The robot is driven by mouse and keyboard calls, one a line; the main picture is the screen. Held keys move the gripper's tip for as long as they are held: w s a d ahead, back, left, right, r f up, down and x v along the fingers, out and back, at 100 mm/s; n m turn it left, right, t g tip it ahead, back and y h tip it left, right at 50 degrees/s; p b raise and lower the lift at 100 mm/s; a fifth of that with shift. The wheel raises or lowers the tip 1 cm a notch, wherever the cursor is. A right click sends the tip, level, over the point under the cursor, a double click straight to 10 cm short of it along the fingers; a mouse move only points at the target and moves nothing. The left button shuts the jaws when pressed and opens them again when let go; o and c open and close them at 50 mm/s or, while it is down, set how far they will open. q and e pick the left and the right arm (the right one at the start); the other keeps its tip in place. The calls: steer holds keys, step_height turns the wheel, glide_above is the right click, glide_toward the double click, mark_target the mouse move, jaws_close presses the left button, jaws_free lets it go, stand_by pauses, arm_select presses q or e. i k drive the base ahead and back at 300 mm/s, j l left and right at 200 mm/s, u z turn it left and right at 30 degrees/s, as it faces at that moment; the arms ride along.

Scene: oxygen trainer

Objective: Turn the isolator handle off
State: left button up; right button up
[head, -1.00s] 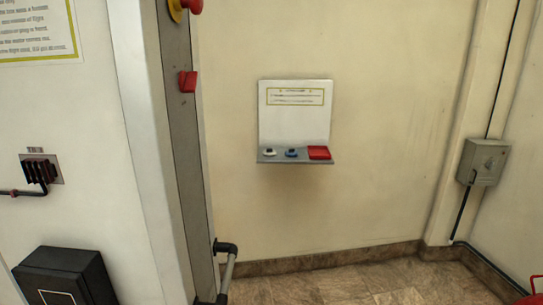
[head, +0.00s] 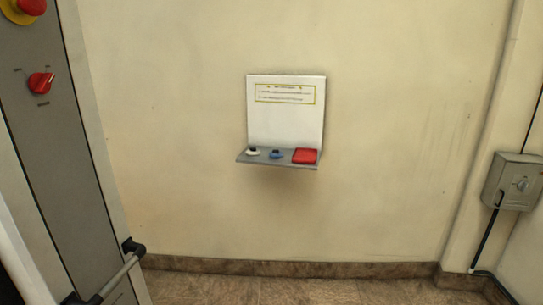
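A red rotary handle (head: 41,83) sits on a grey upright panel (head: 60,150) at the left of the head view. Small labels stand around it, too small to read. The handle lies slantwise, with a pale mark at its upper right end. A grey box (head: 512,182) with a round knob on its front is on the wall at the far right. I cannot tell from its markings what it is. Neither of my grippers is in view.
A red push button on a yellow base (head: 32,6) is above the red handle. A grey bar with black ends (head: 118,275) sticks out low on the panel. A wall shelf (head: 278,158) holds small white and blue items and a red block. Floor shows below the wall.

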mark_target(523, 186)
steer(key=z, duration=1.6)
steer(key=i+j, duration=0.1)
steer(key=i, duration=0.2)
steer(key=i+j, duration=0.1)
steer(key=i, duration=0.25)
